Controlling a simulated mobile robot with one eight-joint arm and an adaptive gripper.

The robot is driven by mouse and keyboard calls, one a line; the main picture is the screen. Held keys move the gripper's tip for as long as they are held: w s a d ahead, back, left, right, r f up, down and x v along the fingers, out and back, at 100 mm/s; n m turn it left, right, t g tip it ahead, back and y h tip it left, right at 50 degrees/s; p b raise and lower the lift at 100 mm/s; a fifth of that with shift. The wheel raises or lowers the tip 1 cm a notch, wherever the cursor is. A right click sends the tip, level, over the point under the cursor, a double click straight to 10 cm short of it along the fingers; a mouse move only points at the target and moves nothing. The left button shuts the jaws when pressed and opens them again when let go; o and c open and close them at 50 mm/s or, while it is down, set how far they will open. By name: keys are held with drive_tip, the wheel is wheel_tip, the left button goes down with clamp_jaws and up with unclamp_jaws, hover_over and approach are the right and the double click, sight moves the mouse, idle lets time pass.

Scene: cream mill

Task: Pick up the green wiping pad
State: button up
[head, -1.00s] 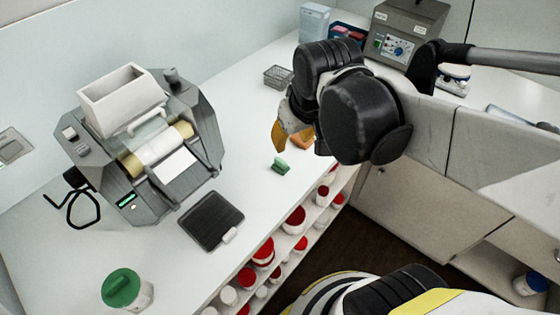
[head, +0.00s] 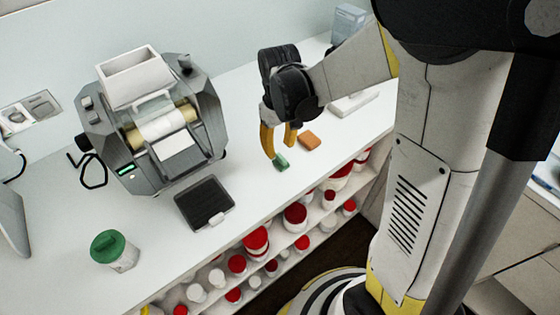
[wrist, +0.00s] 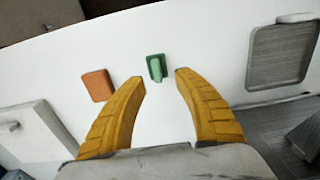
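The green wiping pad (head: 281,162) lies on the white counter near its front edge. It has a small raised grip, seen in the wrist view (wrist: 156,68). My gripper (head: 279,156) is above the counter with its yellow fingers pointing down, close to the pad. In the wrist view the gripper (wrist: 160,76) is open and empty, and the pad shows just beyond and between the two fingertips. I cannot see any finger touching it.
An orange block (head: 309,141) lies right of the pad, also in the wrist view (wrist: 98,85). A grey mill with rollers (head: 155,130) and a dark tray (head: 204,203) stand to the left. A green-lidded jar (head: 113,250) is front left. Red-lidded tubs (head: 255,240) fill the shelf below.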

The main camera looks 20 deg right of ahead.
sight(281, 156)
drive_tip(key=f, duration=0.1)
drive_tip(key=f+b, duration=0.1)
drive_tip(key=f, duration=0.1)
drive_tip(key=f+b, duration=0.1)
drive_tip(key=f, duration=0.1)
drive_tip(key=shift+w+d+f, duration=0.1)
drive_tip(key=shift+d+f, duration=0.05)
drive_tip(key=shift+d, duration=0.1)
clamp_jaws()
